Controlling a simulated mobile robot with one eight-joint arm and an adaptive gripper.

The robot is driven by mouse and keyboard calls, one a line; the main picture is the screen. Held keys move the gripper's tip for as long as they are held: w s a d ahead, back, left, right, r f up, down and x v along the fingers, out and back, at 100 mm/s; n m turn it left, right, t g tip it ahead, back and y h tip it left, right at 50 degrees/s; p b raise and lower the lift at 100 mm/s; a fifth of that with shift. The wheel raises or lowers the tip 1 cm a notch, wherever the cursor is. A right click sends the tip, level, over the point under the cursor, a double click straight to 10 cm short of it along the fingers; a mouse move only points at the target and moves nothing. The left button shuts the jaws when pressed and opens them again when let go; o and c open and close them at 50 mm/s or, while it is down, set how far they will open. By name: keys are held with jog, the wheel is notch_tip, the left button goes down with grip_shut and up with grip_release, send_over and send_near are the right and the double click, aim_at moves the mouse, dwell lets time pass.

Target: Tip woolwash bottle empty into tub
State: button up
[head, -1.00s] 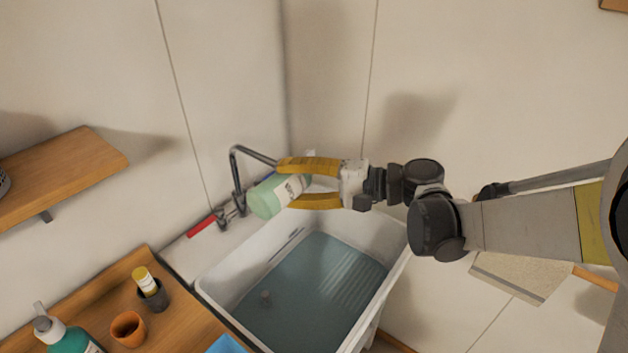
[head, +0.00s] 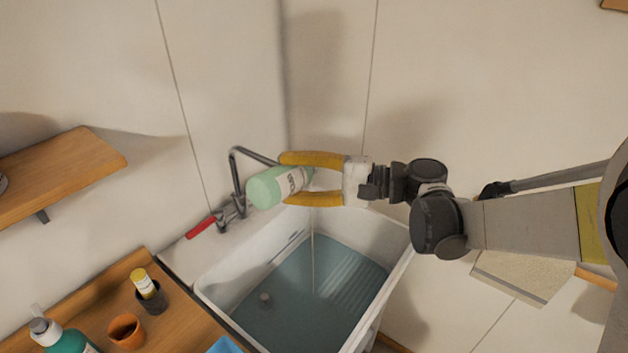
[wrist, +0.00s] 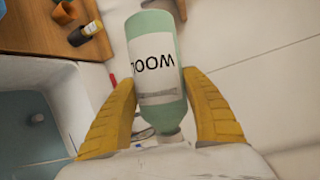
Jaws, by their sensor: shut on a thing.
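The woolwash bottle (head: 268,188) is pale green with a white label, and it also shows in the wrist view (wrist: 152,45). My gripper (head: 287,180) is shut on it, one yellow finger on each side of the bottle. A thin stream falls from near the neck into the tub (head: 213,292) below. The tub is white, with a bluish-grey basin and a ribbed slope on its right side. The bottle's mouth is mostly hidden by my gripper.
A grey tap (head: 237,185) with a red handle (head: 201,227) stands behind the tub, close to the bottle. A wooden counter at lower left holds a teal pump bottle (head: 66,341), an orange cup (head: 126,331) and a dark holder (head: 152,300). A wooden shelf (head: 70,170) is on the left wall.

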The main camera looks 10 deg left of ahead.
jog(key=shift+w+r+m+y+b, duration=0.2)
jog(key=shift+r+m+y+b, duration=0.15)
jog(key=shift+m, duration=0.25)
jog(key=shift+w+d+r+m+y+b, duration=0.15)
jog(key=shift+w+r+m+y+b, duration=0.25)
jog(key=shift+m, duration=0.3)
jog(key=shift+w+d+r+m, duration=0.1)
jog(key=shift+r+m, duration=0.4)
jog(key=shift+m, duration=0.2)
jog(key=shift+w+d+r+m+y+b, duration=0.2)
jog(key=shift+w+r+m+y+b, duration=0.3)
jog(key=shift+m+b, duration=0.3)
dwell(4.8)
